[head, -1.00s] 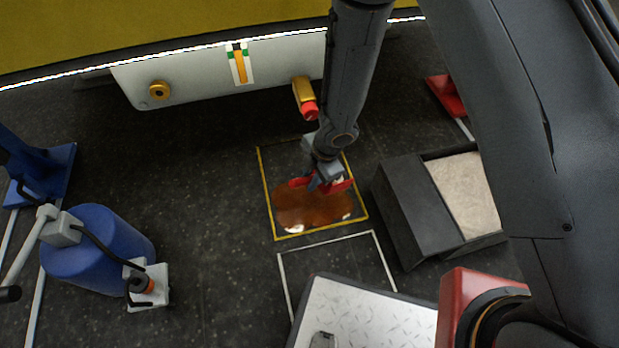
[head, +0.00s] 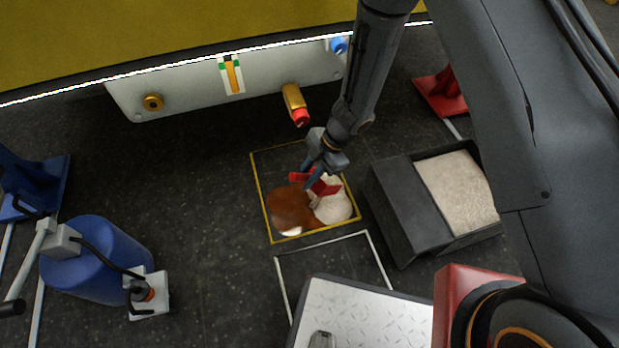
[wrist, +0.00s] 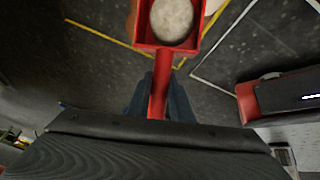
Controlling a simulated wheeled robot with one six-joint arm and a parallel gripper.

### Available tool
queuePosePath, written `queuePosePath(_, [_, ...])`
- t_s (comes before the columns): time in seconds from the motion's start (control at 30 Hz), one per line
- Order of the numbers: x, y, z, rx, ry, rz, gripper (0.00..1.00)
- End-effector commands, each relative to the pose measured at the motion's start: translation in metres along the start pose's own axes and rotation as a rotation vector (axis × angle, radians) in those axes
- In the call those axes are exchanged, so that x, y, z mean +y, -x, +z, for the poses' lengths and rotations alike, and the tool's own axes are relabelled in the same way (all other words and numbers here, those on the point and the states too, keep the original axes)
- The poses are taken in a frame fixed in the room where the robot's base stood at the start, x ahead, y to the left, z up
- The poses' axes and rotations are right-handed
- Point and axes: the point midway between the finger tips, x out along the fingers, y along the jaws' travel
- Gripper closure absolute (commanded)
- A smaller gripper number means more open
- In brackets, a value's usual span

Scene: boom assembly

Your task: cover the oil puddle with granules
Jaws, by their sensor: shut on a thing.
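The brown oil puddle (head: 287,208) lies on the floor inside a yellow square outline. A pale round patch of granules (head: 336,209) covers its right part; brown still shows on the left. My gripper (head: 312,170) is over the square, shut on the handle of a red scoop (head: 329,187). The scoop is low above the patch; whether it touches cannot be told. In the wrist view the scoop (wrist: 158,95) points away, with a pale round mass of granules inside its rim. The granule bin (head: 388,212) stands right of the square, with pale granules in it.
A white-outlined floor square (head: 330,262) lies nearer, partly under a light tread plate (head: 365,320). A brass spout with a red cap (head: 295,104) hangs above the puddle's far side. A blue drum (head: 95,262) stands left. The floor between is clear.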

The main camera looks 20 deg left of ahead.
Motion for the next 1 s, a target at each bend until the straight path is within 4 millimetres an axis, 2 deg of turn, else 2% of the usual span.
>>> queuePosePath(1.0, [0.015, -0.03, -0.055, -0.002, -0.001, 0.001, 1.0])
